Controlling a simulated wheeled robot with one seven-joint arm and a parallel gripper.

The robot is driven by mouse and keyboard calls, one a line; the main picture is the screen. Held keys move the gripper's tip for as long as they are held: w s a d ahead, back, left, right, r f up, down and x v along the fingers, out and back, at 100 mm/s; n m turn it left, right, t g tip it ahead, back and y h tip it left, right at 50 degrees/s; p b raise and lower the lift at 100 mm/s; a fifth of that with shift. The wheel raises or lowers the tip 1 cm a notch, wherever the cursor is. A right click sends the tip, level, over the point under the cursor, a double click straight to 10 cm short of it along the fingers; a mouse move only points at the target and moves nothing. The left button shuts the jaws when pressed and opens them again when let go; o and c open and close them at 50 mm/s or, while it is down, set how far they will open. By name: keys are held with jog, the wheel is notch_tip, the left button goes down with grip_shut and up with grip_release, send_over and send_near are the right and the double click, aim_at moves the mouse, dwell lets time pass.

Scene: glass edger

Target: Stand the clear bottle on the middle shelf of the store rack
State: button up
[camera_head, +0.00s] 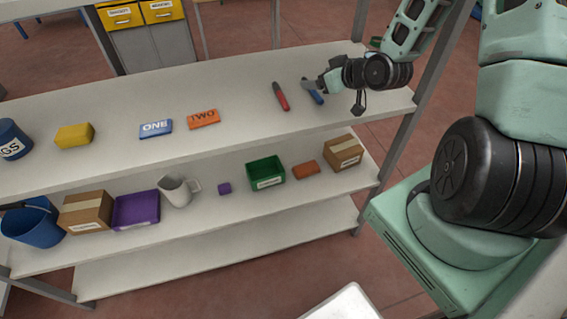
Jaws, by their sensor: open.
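A rack with a top board, a middle shelf (235,209) and a lower shelf (220,245) fills the left and centre; I take it to be the store rack. I cannot make out a clear bottle anywhere in this view. My gripper (314,86) is open at the right part of the top board, close to a blue-handled tool (316,98). The small size hides whether it touches the tool. I see nothing held between its jaws.
The lower shelf looks bare. A red-handled tool (281,97) lies above.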

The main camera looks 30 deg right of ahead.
jog(key=s+a+r+n+g+y, duration=0.1)
jog(key=s+a+r+n+g, duration=0.15)
jog(key=a, duration=0.65)
jog(key=s+a+r+n+g, duration=0.1)
jog(key=s+a+g, duration=0.3)
jog(key=a, duration=0.5)
jog(key=s+a+r+g, duration=0.1)
jog(key=s+a+r, duration=0.1)
jog(key=s, duration=0.5)
jog(key=s+a+r+n+g+h, duration=0.1)
jog(key=s+a+r+g, duration=0.1)
jog(key=s+a, duration=0.3)
jog(key=s+a+r+n+g, duration=0.1)
jog(key=s+a+r+g, duration=0.1)
jog(key=s, duration=0.7)
jog(key=shift+s+a+r+h, duration=0.3)
jog(key=shift+s+a+h, duration=0.1)
jog(key=shift+a, duration=0.3)
jog(key=shift+w, duration=0.1)
jog(key=shift+f+b, duration=0.5)
